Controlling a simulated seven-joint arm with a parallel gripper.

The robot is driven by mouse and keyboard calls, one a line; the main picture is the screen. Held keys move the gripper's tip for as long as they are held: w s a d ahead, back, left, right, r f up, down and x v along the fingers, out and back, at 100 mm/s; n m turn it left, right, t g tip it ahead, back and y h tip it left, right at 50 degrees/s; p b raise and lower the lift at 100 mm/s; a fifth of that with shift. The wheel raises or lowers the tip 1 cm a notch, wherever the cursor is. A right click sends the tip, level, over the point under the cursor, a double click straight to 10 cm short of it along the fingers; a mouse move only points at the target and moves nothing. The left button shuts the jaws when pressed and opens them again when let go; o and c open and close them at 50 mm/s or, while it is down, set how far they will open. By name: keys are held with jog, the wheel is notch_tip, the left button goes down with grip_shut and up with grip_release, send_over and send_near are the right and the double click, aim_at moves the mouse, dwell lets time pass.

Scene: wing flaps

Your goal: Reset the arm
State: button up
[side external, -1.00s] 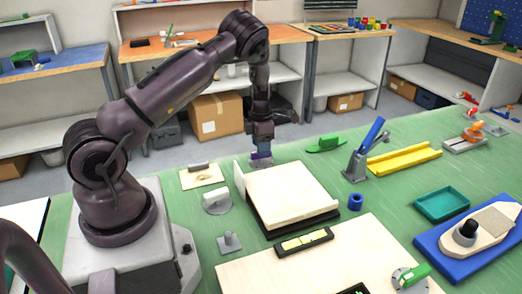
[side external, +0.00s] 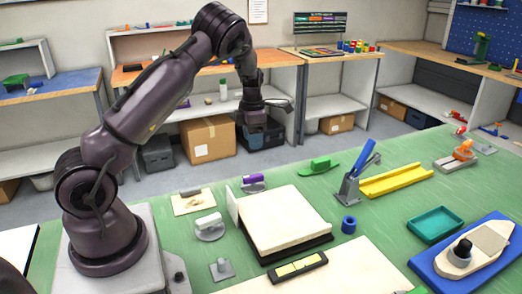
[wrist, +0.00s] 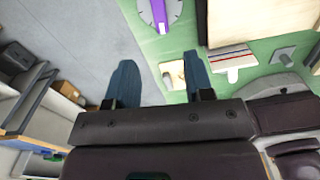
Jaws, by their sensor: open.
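My gripper (side external: 256,132) hangs in the air near the table's back edge, pointing down. In the wrist view my gripper (wrist: 158,62) shows two blue fingers spread apart with nothing between them. A purple handle on a grey base (side external: 253,180) stands on the green table below my gripper, behind the cream panel. The purple handle also shows at the top of the wrist view (wrist: 162,10), beyond the fingertips and apart from them.
The cream panel (side external: 285,218) sits on a black base in the middle of the green table (side external: 330,197). A white handle on a round base (side external: 208,227), a green handle (side external: 319,165), a yellow channel (side external: 396,181) and a teal tray (side external: 436,224) stand around it. Open space surrounds my gripper.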

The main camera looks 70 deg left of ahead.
jog(key=s+d+r+m+t, duration=0.2)
jog(key=s+d+r+m, duration=0.4)
jog(key=d+m, duration=0.3)
jog(key=s+d+r+m+t, duration=0.1)
jog(key=s+d+r+m, duration=0.5)
jog(key=m, duration=0.8)
jog(key=s+d+r+m+t, duration=0.2)
jog(key=s+d+r+m, duration=0.4)
jog(key=d+m, duration=0.5)
notch_tip(320, 180, up, 2)
jog(key=shift+d+r+m+t, duration=0.1)
jog(key=shift+d+m+t, duration=0.25)
jog(key=shift+d, duration=0.6)
